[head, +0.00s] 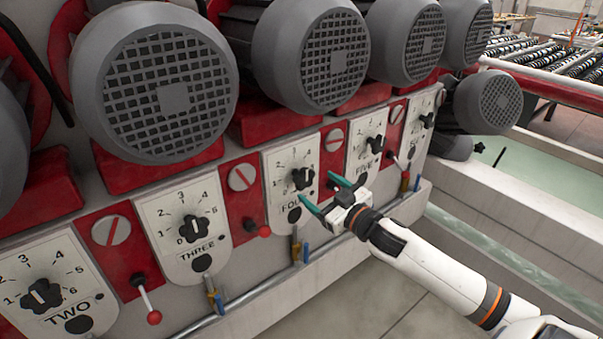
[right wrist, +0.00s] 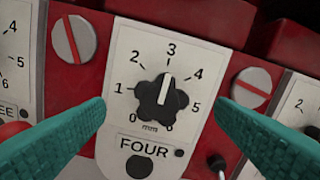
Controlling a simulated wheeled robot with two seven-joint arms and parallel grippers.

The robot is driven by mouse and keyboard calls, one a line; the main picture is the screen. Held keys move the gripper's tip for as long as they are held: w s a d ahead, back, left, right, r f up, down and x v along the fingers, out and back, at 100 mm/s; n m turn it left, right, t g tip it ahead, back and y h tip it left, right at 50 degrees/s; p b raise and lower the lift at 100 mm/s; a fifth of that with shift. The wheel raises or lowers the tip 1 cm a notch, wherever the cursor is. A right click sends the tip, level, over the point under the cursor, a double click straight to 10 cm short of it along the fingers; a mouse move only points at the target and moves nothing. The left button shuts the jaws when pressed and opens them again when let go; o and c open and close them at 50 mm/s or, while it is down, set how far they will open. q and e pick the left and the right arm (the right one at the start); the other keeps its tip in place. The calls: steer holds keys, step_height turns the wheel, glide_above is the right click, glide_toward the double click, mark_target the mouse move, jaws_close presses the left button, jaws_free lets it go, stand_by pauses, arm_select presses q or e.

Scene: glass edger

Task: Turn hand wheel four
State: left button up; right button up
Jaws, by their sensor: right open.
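Hand wheel four is a black lobed knob (right wrist: 161,97) on a white dial plate (right wrist: 124,66) marked 0 to 6 and labelled FOUR. Its white pointer line points close to the 3. In the head view the same knob (head: 303,179) sits in the middle of the row. My right gripper (head: 322,195) is open, with two teal fingers pointing at the panel. In the right wrist view the fingers (right wrist: 160,122) lie left and right of the knob, apart from it, with nothing between them. My left gripper is not in view.
Similar knobs for TWO (head: 41,295), THREE (head: 194,228) and FIVE (head: 376,145) sit along the panel. Red-balled levers (head: 264,230) stick out between plates. Large grey motors (head: 155,85) overhang above. A pipe and ledge (head: 335,240) run below.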

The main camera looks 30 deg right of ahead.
mark_target(306, 178)
steer(key=w, duration=0.2)
steer(key=w+p, duration=0.1)
steer(key=w, duration=0.3)
steer(key=shift+w+a+r, duration=0.1)
steer(key=shift+w+a, duration=0.15)
steer(key=shift+w, duration=0.1)
steer(key=shift+w+p, duration=0.3)
steer(key=shift+w, duration=0.25)
steer(key=c, duration=1)
steer(key=shift+n, duration=0.4)
